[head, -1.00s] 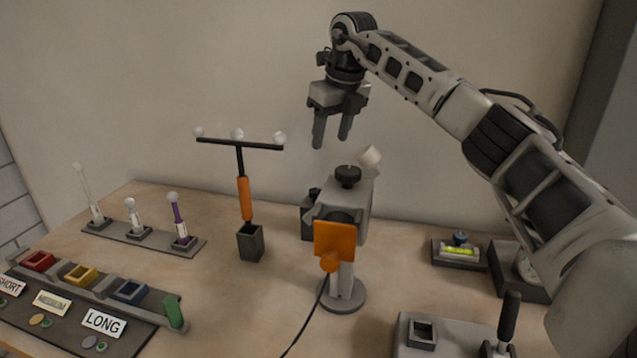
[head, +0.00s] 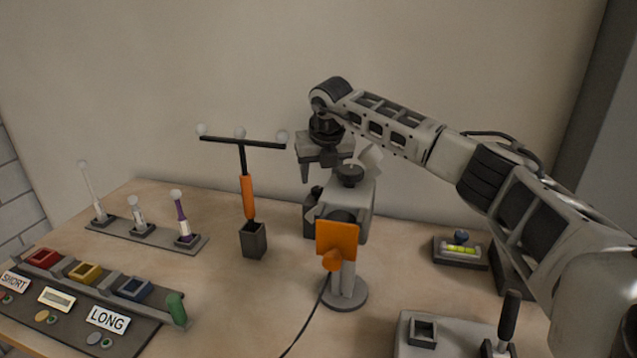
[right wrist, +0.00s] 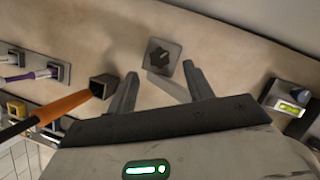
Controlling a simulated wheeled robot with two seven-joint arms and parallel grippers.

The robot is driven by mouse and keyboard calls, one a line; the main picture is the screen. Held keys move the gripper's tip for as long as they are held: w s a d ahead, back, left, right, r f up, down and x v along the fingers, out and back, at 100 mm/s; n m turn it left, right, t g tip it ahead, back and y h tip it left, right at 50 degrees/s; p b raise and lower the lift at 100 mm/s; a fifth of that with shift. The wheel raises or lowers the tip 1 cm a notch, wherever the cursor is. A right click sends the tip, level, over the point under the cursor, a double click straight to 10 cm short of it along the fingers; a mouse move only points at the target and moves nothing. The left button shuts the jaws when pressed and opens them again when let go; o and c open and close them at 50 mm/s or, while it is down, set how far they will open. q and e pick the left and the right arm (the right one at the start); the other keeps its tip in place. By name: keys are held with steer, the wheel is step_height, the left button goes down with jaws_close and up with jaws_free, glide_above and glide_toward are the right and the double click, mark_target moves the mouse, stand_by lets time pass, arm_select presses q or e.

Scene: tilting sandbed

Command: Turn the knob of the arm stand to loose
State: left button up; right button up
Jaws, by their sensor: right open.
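The stand (head: 362,205) in the middle has a grey head on a post with a round foot. A black knob (head: 350,175) sits on top, and an orange plate (head: 337,238) faces me. Behind it, a dark box (head: 310,222) is partly hidden. The right wrist view shows a black star-shaped knob (right wrist: 159,54) on a square grey top, seemingly this box. I cannot tell for sure which is the arm stand's knob. My right gripper (head: 323,173) is open and empty above the box, partly behind the stand. Its fingers (right wrist: 160,70) flank the star knob from above, apart from it.
A T-shaped tool with an orange handle (head: 248,198) stands in a dark holder (head: 253,241) to the left. A rack (head: 110,232) of small tools and labelled trays (head: 107,320) lie further left. A level (head: 459,250) and a lever panel (head: 460,340) are at right.

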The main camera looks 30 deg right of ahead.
mark_target(318, 189)
steer(key=shift+x, duration=2.3)
steer(key=c, duration=1)
steer(key=shift+o, duration=0.2)
steer(key=shift+r, duration=0.1)
steer(key=n, duration=0.2)
steer(key=n+y+p, duration=0.1)
steer(key=n, duration=0.1)
steer(key=shift+d+y, duration=0.2)
steer(key=shift+y, duration=0.1)
steer(key=shift+n+y, duration=0.7)
steer(key=shift+n, duration=1)
steer(key=shift+d, duration=0.1)
